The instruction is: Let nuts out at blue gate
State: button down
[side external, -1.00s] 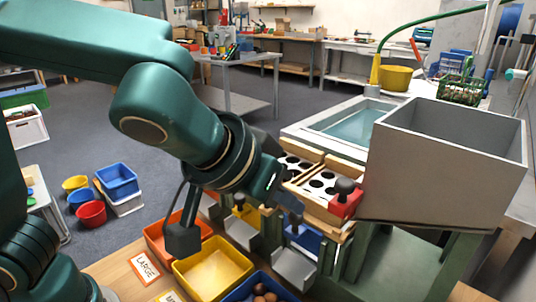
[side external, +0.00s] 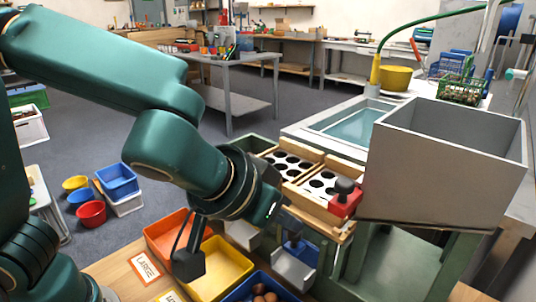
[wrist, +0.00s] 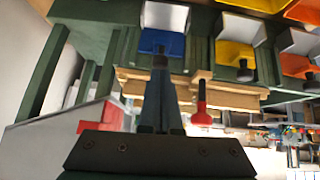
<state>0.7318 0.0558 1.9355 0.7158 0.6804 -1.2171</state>
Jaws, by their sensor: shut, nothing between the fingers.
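In the wrist view the blue gate (wrist: 153,42) is straight ahead of my fingers. My gripper (side external: 291,230) is shut and empty, its tips at the gate's dark handle. In the wrist view my gripper (wrist: 160,66) covers most of that handle, so I cannot tell whether it touches. Several brown nuts (side external: 264,296) lie in the blue bin (side external: 240,291) below the chute. No nuts show in the chute.
The yellow gate (wrist: 233,54) and orange gate (wrist: 296,66) are beside the blue one. The yellow bin (side external: 232,262) and orange bin (side external: 160,236) stand on the bench. A grey hopper (side external: 440,165) and a red block with dark knob (side external: 345,203) are close on the right.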

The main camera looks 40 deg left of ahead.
jog(key=w+r+v, duration=0.2)
jog(key=v, duration=1)
jog(key=a+f+n+y, duration=0.2)
jog(key=a+n, duration=0.2)
jog(key=a, duration=0.8)
jog(key=s+f+m+g+h, duration=0.1)
jog(key=s+f+m, duration=0.3)
jog(key=f, duration=0.5)
jog(key=shift+s+a+g+h, duration=0.35)
jog(key=shift+s+g, duration=0.45)
jog(key=shift+s, duration=0.25)
